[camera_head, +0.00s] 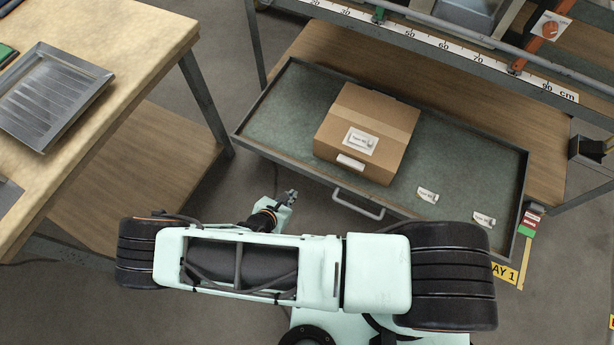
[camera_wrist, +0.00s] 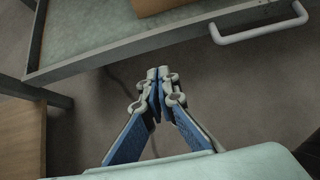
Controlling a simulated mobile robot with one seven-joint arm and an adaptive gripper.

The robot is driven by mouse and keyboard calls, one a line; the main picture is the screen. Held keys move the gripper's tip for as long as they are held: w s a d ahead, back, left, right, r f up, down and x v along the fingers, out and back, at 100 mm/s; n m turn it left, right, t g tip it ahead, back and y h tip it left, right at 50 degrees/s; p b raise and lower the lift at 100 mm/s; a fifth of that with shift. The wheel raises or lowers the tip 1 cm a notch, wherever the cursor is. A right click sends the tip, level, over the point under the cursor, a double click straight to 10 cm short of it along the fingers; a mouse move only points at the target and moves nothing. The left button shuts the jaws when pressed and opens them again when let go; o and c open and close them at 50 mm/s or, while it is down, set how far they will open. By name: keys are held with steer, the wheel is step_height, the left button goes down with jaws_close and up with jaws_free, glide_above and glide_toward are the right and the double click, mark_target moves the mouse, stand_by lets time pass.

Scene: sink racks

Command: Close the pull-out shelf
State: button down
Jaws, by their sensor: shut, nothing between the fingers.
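The pull-out shelf (camera_head: 460,165) is a grey tray with a raised metal rim, slid out from under the bench toward me. A light bar handle (camera_head: 357,204) is on its front edge; it also shows at the upper right of the wrist view (camera_wrist: 262,31). My gripper (camera_head: 291,197) is left of the handle and in front of the shelf's front edge. In the wrist view my gripper's fingertips (camera_wrist: 158,74) are together and empty, apart from the shelf rim (camera_wrist: 130,48) and the handle.
A cardboard box (camera_head: 367,132) and small labels (camera_head: 427,195) lie on the shelf. A wooden table (camera_head: 110,45) with a metal tray (camera_head: 52,95) stands at the left. A bench with a centimetre ruler (camera_head: 440,42) is behind. Floor between table and shelf is clear.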

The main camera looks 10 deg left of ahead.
steer(key=b, duration=0.3)
glide_toward(311, 175)
steer(key=x, duration=0.5)
steer(key=shift+s+f, duration=0.3)
steer(key=shift+w+d, duration=0.2)
steer(key=shift+w, duration=0.35)
steer(key=shift+w+b, duration=0.15)
steer(key=shift+b, duration=0.25)
